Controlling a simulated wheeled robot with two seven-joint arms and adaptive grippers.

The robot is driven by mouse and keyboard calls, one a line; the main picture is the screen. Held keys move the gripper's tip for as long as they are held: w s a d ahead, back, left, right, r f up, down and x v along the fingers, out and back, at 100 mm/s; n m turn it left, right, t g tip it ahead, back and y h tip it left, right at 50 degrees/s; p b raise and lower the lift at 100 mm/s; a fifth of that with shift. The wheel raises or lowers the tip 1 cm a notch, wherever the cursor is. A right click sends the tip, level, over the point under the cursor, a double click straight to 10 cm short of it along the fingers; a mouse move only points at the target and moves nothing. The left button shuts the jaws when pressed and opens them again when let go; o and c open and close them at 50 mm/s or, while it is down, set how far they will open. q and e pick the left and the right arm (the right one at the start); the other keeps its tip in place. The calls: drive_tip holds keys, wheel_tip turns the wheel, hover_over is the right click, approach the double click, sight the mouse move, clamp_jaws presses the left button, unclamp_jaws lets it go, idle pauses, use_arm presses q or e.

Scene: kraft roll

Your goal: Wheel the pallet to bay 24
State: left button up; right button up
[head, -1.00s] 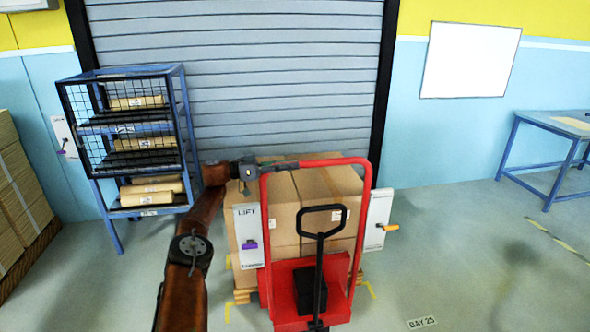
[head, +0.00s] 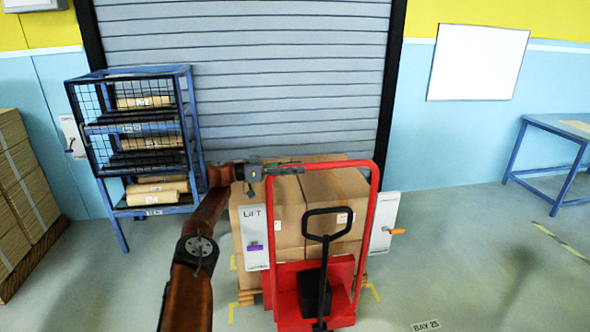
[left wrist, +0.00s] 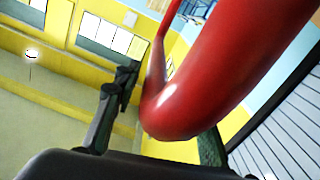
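A red pallet truck (head: 335,273) with a tall tube handle frame and a black loop tiller (head: 328,212) stands at the pallet. The pallet (head: 246,298) is mostly hidden and carries brown cartons (head: 330,190). My left gripper (head: 288,170) is at the frame's top left corner. In the left wrist view the red tube (left wrist: 185,105) lies between its two fingers (left wrist: 160,130); a gap shows beside the left finger, so it looks open around the tube. My right gripper is not in view. A "BAY 25" floor label (head: 426,326) lies right of the truck; no bay 24 label shows.
A LIFT panel (head: 253,230) with a purple handle and a panel with an orange lever (head: 384,222) flank the truck. A blue wire rack (head: 140,140) stands left, stacked cartons (head: 22,190) far left, a blue table (head: 565,128) right. A grey shutter (head: 240,80) is behind. Floor right is clear.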

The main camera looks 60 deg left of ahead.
use_arm(q)
drive_tip(key=shift+v, duration=3.65)
drive_tip(key=shift+d, duration=0.1)
